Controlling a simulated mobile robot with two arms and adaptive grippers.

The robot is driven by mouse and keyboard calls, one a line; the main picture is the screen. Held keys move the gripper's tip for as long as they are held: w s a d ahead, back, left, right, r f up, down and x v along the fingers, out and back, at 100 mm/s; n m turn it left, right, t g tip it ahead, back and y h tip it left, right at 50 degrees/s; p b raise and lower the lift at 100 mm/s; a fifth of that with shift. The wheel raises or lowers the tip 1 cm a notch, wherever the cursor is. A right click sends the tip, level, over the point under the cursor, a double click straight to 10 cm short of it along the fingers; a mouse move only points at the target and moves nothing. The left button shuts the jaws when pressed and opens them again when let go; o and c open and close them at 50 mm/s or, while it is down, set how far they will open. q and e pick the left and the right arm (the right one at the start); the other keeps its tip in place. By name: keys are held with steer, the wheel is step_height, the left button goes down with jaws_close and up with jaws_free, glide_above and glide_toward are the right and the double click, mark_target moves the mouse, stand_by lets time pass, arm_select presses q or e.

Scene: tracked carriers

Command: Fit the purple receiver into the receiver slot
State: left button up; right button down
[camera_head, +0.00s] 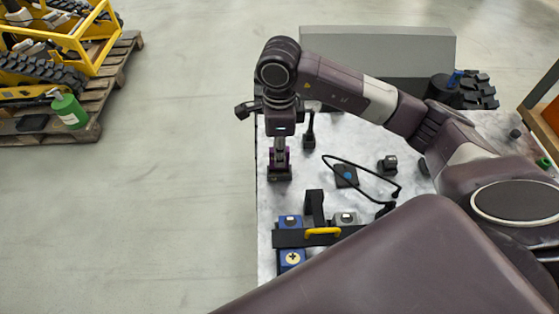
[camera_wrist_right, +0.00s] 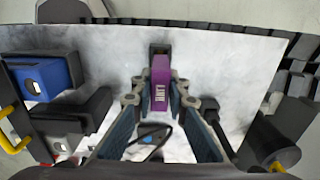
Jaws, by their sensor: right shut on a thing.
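The purple receiver (camera_wrist_right: 160,85) is a narrow purple block with white lettering, between the fingers of my right gripper (camera_wrist_right: 160,104) in the right wrist view. In the head view my right gripper (camera_head: 280,146) points down from above, shut on the purple receiver (camera_head: 272,160). A dark block (camera_head: 279,175), perhaps the receiver slot, is directly below the receiver at the table's left edge. It also shows at the receiver's far end in the wrist view (camera_wrist_right: 160,48). I cannot tell whether the receiver is seated in it. My left gripper is out of view.
The pale table (camera_head: 266,215) holds a blue box (camera_head: 291,258), a yellow handle (camera_head: 322,231), a black cable (camera_head: 365,172) and a small dark part (camera_head: 388,164). A grey box (camera_head: 385,50) stands at the back. Open floor lies to the left.

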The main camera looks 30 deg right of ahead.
step_height(320, 180, down, 4)
steer(key=shift+r, duration=0.2)
steer(key=shift+f, duration=0.25)
steer(key=c, duration=2.3)
jaws_free()
steer(key=shift+c, duration=0.2)
steer(key=o, duration=0.4)
steer(key=shift+o, duration=0.2)
